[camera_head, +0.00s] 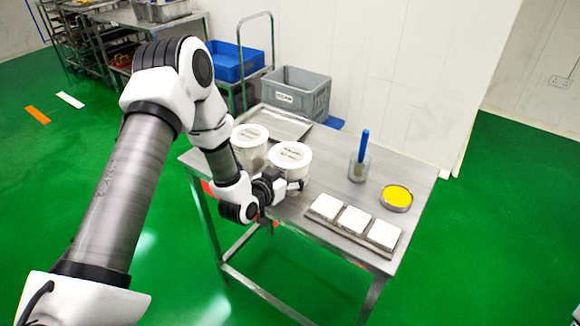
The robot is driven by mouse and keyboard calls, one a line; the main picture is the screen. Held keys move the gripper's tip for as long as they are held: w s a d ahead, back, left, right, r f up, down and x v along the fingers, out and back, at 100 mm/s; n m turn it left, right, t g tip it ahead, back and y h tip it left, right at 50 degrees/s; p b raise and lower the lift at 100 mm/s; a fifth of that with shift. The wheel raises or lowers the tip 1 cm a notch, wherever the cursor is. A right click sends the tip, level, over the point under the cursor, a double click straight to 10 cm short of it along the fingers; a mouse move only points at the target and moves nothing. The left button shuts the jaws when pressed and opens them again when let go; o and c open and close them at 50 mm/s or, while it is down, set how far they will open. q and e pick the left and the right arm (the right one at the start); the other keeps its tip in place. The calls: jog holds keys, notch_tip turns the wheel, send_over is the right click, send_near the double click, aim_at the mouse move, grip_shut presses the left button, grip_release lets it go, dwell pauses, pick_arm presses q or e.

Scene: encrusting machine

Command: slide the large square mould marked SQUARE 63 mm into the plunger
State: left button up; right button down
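My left gripper (290,187) is low over the front left part of the steel table, right at the lower front of a white lidded tub (290,157). I cannot tell whether it touches the tub or whether its fingers are open or shut. Three white square blocks (354,220) sit in a row on a flat grey tray at the table's front right. No marking SQUARE 63 mm is readable on anything, and I cannot make out a mould or a plunger for certain. My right gripper is not in view.
A second lidded tub (250,145) stands to the left. A clear jar with a blue-handled tool (361,150) and a round dish of yellow (396,197) are on the right. An empty metal tray (275,122) lies behind. A grey crate (300,92) stands beyond the table.

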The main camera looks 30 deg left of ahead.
aim_at(290, 160)
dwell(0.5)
pick_arm(q)
jog(key=shift+w+r+p, duration=0.1)
jog(key=shift+r+p, duration=1.95)
jog(key=shift+r, duration=0.45)
jog(key=shift+d, duration=0.1)
